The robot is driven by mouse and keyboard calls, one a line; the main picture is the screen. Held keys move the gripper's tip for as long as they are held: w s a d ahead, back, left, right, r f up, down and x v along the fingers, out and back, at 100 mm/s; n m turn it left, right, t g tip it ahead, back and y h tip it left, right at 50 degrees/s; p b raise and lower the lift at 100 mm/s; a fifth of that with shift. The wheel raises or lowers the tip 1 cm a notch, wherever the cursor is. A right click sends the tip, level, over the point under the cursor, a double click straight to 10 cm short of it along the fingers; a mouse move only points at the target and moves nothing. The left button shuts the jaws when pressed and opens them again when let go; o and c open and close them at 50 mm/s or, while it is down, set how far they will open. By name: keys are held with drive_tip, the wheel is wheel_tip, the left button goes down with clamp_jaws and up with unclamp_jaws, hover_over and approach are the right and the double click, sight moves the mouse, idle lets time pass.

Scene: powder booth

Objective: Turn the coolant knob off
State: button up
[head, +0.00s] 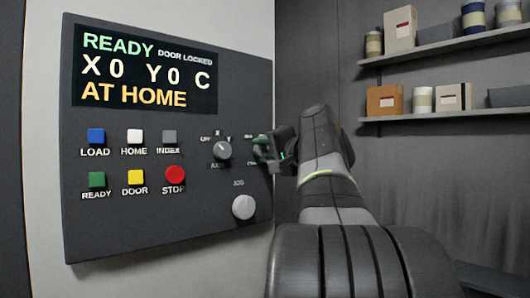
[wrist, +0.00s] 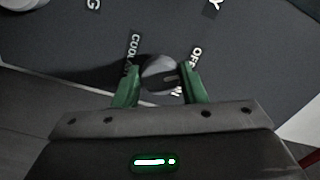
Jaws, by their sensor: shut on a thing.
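The control panel (head: 150,215) stands at the left in the head view. The coolant knob (wrist: 157,71) is a round grey knob with a light pointer mark, in the middle of the wrist view. The COOLANT label is left of it, OFF is at its right, and another label below is mostly covered. The mark lies toward the right side of the knob; I cannot tell exactly which label it points at. My gripper (wrist: 161,80) is shut on the knob, one green finger on each side. In the head view my gripper (head: 264,148) hides the knob.
An axis knob (head: 221,150) sits just left of my gripper, with a jog knob (head: 243,207) below. A red STOP button (head: 174,174) and several square buttons are further left. Shelves (head: 440,115) with boxes and tins hang on the back wall at right.

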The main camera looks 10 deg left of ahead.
drive_tip(key=shift+f, duration=0.1)
drive_tip(key=o, duration=1)
drive_tip(key=b+v, duration=0.1)
drive_tip(key=v, duration=1.3)
drive_tip(key=shift+w+a, duration=0.1)
drive_tip(key=shift+a, duration=0.05)
drive_tip(key=p+x, duration=0.1)
drive_tip(key=x, duration=1.2)
drive_tip(key=shift+w+a, duration=0.2)
drive_tip(key=shift+a, duration=0.05)
drive_tip(key=shift+d, duration=0.1)
